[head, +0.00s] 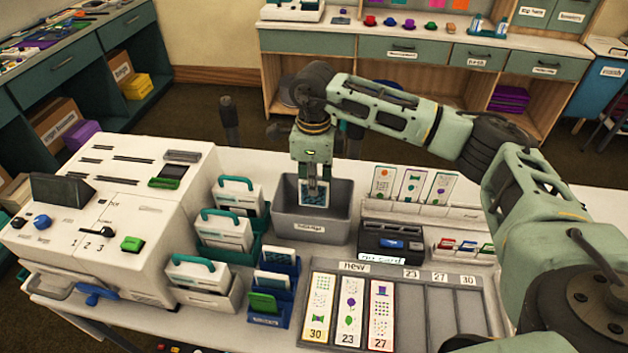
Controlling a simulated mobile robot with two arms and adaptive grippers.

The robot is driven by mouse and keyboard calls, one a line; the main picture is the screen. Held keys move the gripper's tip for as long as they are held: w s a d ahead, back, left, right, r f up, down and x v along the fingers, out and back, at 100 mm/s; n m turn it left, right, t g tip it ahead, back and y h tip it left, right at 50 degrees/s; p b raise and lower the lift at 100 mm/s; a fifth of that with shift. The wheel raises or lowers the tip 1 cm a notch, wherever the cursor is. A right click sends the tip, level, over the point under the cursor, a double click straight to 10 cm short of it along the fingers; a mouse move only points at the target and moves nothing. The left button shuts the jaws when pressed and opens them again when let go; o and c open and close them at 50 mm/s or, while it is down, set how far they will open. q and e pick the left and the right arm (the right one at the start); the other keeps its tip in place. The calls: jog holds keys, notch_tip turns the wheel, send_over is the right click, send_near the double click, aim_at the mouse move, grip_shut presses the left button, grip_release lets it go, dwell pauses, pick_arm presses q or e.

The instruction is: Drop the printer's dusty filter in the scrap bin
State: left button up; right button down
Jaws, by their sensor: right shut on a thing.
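My right gripper (312,183) comes down over the grey bin (311,229) behind the middle of the table. It is shut on a small flat panel with a pale frame and a dark blue, speckled face (313,195), which looks like the filter. The panel hangs upright in the bin's opening, in front of its back wall. Whether its lower edge touches the bin floor is hidden by the front wall. The bin's front label is too small to read surely. The white printer (110,215) stands at the left. My left gripper is not in view.
A black card device (391,238) is right of the bin. A grey tray of printed cards (400,275) lies in front.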

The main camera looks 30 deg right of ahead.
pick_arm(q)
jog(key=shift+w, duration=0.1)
pick_arm(e)
jog(key=c, duration=1.8)
grip_release()
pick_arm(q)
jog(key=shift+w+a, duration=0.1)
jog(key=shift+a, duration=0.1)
pick_arm(e)
jog(key=shift+o, duration=0.2)
jog(key=shift+r, duration=0.15)
notch_tip(320, 180, up, 12)
